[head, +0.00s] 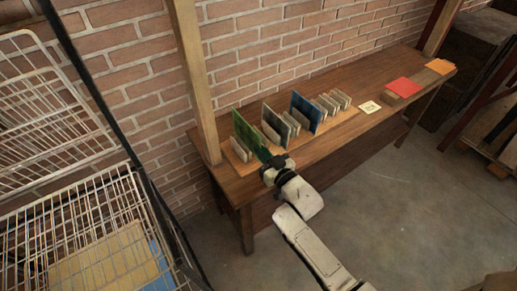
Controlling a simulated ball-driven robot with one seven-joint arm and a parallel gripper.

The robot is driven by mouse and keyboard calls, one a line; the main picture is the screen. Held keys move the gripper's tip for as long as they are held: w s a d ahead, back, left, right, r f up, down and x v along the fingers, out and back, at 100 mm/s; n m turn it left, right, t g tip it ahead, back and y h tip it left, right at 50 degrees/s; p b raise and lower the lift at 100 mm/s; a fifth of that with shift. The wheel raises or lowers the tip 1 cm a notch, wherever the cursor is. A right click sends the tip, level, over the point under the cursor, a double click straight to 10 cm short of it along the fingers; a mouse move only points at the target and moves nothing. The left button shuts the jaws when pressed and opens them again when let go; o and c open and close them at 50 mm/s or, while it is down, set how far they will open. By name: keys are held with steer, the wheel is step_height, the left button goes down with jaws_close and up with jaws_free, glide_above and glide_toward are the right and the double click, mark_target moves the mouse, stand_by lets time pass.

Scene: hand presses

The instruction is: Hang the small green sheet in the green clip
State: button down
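A green sheet (244,131) stands upright in a wooden rack at the left end of the bench. Its lower right part, a brighter green, reaches to my gripper (267,162). My gripper is at the front edge of the bench, directly at this green part. The fingertips are small and dark, and I cannot tell whether they are shut on the sheet or only beside it. I cannot make out a green clip in this view.
The wooden bench (345,132) runs along a brick wall. A blue panel (306,112) and several small upright pieces stand in racks right of the green sheet. A white card (370,107), red sheet (404,87) and orange sheets (440,66) lie farther right. Wire baskets (95,235) stand left; floor is open right.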

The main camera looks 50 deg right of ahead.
steer(key=shift+v, duration=1.4)
